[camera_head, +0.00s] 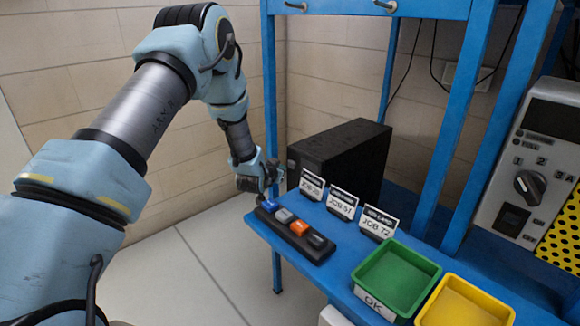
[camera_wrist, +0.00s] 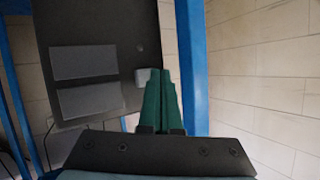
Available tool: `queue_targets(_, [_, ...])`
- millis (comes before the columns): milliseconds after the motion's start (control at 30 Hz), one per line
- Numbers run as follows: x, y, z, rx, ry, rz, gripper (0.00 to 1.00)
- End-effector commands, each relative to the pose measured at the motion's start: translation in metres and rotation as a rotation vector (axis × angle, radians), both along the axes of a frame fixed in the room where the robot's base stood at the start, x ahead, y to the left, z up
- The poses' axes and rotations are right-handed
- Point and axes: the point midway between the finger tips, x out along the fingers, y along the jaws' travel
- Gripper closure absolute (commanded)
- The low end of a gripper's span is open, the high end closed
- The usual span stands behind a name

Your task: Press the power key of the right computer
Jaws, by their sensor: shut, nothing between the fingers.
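One black computer (camera_head: 345,150) stands on the blue bench in the head view; no second computer shows. Its dark front panel (camera_wrist: 105,30) fills the left half of the wrist view, with two grey drive bays. A small light grey key (camera_wrist: 142,78) sits near the panel's right edge. My gripper (camera_head: 270,178) is at the computer's front left. In the wrist view my green fingers (camera_wrist: 161,74) are shut together and empty. Their tips appear at the right side of the key, partly over it; I cannot tell whether they touch it.
A dark button strip (camera_head: 290,232) and several job cards (camera_head: 343,203) stand close to my gripper. Green (camera_head: 395,280) and yellow (camera_head: 465,303) trays are at the front right. A blue upright (camera_head: 271,100) rises beside my forearm. The floor at left is clear.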

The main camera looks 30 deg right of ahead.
Motion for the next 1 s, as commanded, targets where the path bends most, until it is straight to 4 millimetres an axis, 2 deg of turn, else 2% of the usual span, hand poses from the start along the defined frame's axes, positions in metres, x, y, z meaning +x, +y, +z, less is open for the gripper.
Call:
queue_targets(633, [0.0001, -0.0004, -0.0002, 0.0, 0.0, 0.0, 1.0])
queue_targets(1000, [0.0018, -0.0084, 0.0003, -0.001, -0.001, 0.0, 1.0])
